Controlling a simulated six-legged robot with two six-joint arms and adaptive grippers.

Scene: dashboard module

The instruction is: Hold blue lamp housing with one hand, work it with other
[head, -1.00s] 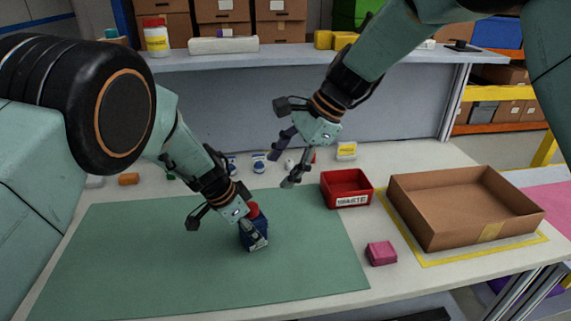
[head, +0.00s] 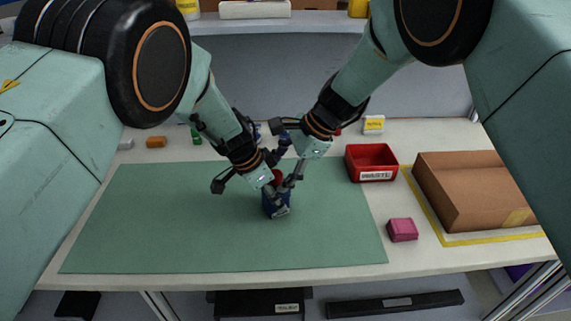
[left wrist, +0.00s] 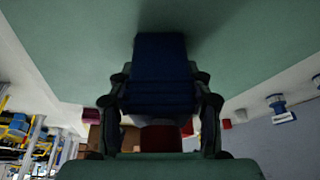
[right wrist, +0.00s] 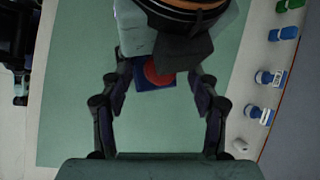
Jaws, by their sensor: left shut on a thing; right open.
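The blue lamp housing (head: 274,208) with a red round top (head: 277,177) stands on the green mat (head: 180,225). My left gripper (head: 271,196) is shut on the housing; in the left wrist view the blue body (left wrist: 160,75) sits between its two fingers. My right gripper (head: 290,184) is open beside the red top. In the right wrist view its spread fingers (right wrist: 160,105) are on either side of the view, with the red disc (right wrist: 158,73) ahead between them. My left arm hides part of the housing there.
A red waste bin (head: 371,163) and a pink block (head: 402,230) lie right of the mat. A cardboard box (head: 470,195) stands on a yellow-marked area. Small bottles and an orange block (head: 156,142) are at the back. The mat's left side is clear.

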